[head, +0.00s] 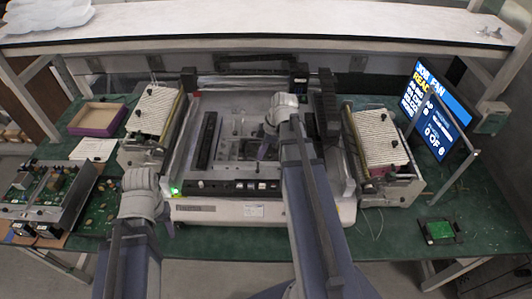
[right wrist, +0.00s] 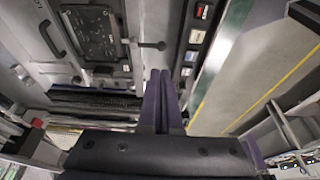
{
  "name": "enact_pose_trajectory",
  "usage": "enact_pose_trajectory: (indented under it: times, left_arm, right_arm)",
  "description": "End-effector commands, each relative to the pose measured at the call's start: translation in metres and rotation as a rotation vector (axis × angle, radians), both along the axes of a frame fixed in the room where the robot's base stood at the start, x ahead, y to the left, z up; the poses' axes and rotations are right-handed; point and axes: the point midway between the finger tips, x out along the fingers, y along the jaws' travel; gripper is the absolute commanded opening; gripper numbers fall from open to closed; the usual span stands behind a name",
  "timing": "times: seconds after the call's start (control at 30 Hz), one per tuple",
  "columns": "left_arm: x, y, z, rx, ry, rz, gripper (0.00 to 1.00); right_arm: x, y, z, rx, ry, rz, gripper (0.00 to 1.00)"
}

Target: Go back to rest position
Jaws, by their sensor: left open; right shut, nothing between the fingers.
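My right gripper (head: 263,150) reaches over the middle of the grey machine (head: 246,211), above its inner fixture. In the right wrist view its two purple fingers (right wrist: 158,78) are pressed together with nothing between them. My left gripper (head: 170,226) is at the machine's front left corner, close to its edge. It is open, but its fingers are small and partly hidden by my own wrist. I see nothing held by it.
Board racks (head: 152,118) and (head: 381,146) flank the machine. A monitor (head: 437,110) stands at right. A small green board (head: 439,230) lies on the green table's front right. An open box (head: 97,119) and a tray of circuit boards (head: 45,190) are at left. A shelf (head: 260,22) runs across the back.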

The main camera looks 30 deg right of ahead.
Motion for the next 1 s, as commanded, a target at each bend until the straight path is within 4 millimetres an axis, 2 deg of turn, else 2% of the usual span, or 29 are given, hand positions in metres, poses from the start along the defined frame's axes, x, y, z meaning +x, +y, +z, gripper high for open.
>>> enact_pose_trajectory:
  times: [0.03,0.13,0.73,0.87,1.0]
  left_arm:
    - [0.0,0.0,0.01,0.0,0.0,0.001,0.5]
    - [0.0,0.0,0.013,-0.001,0.0,0.003,0.5]
    - [0.0,0.0,0.011,-0.001,0.0,0.003,0.5]
    - [0.0,0.0,0.002,-0.001,0.0,0.003,0.5]
    - [0.0,0.0,-0.015,0.0,0.0,0.002,0.5]
  right_arm:
    - [0.001,0.002,0.01,0.0,0.0,0.001,0.0]
    - [0.002,0.004,0.013,0.0,0.0,0.001,0.0]
    - [0.002,0.009,0.011,0.0,0.007,-0.004,0.0]
    - [-0.003,0.041,-0.001,-0.012,0.056,-0.045,0.0]
    - [-0.018,0.102,-0.021,-0.056,0.153,-0.153,0.0]
